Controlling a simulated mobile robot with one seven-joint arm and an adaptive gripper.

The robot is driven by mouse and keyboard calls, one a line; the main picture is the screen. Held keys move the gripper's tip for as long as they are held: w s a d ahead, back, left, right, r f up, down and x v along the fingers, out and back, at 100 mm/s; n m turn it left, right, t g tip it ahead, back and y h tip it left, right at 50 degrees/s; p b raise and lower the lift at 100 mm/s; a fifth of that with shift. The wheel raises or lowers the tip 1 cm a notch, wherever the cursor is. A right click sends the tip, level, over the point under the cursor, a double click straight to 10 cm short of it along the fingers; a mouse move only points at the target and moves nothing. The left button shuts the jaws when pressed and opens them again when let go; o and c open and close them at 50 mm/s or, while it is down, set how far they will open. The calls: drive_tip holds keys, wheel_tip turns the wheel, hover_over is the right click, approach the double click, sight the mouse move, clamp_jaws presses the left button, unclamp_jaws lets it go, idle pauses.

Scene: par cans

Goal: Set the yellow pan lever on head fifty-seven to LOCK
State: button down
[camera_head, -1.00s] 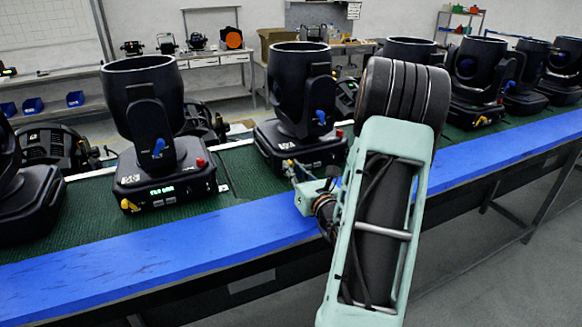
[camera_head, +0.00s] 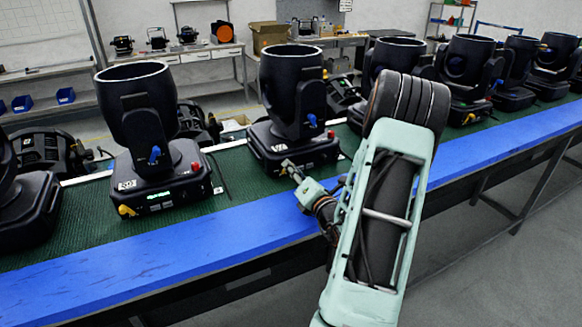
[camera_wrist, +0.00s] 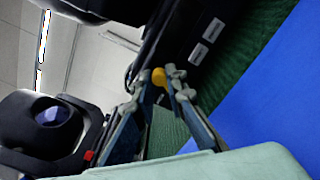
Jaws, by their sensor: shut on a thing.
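A black moving head (camera_head: 292,85) stands on the conveyor at mid-picture in the head view, with a blue lever on its yoke. My gripper (camera_head: 288,167) reaches the front left lower corner of its base. In the wrist view a small yellow lever (camera_wrist: 159,77) sits between the two fingertips of my gripper (camera_wrist: 158,80), which are closed on it beside the dark base (camera_wrist: 200,35). The lever is hidden by the fingers in the head view. I cannot read this head's number or the LOCK marking.
Another moving head (camera_head: 145,120) stands to the left with its own yellow lever (camera_head: 126,211) and a lit green display. Several more stand to the right. A blue rail (camera_head: 200,240) runs along the conveyor's front edge. Dark floor lies in front.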

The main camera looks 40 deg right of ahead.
drive_tip(key=shift+w+r, duration=0.1)
drive_tip(key=shift+r, duration=0.1)
idle(0.3)
drive_tip(key=c, duration=2.1)
unclamp_jaws()
drive_tip(key=shift+o, duration=0.8)
drive_tip(key=shift+d+f, duration=0.1)
drive_tip(key=shift+f, duration=0.05)
drive_tip(key=v, duration=1.2)
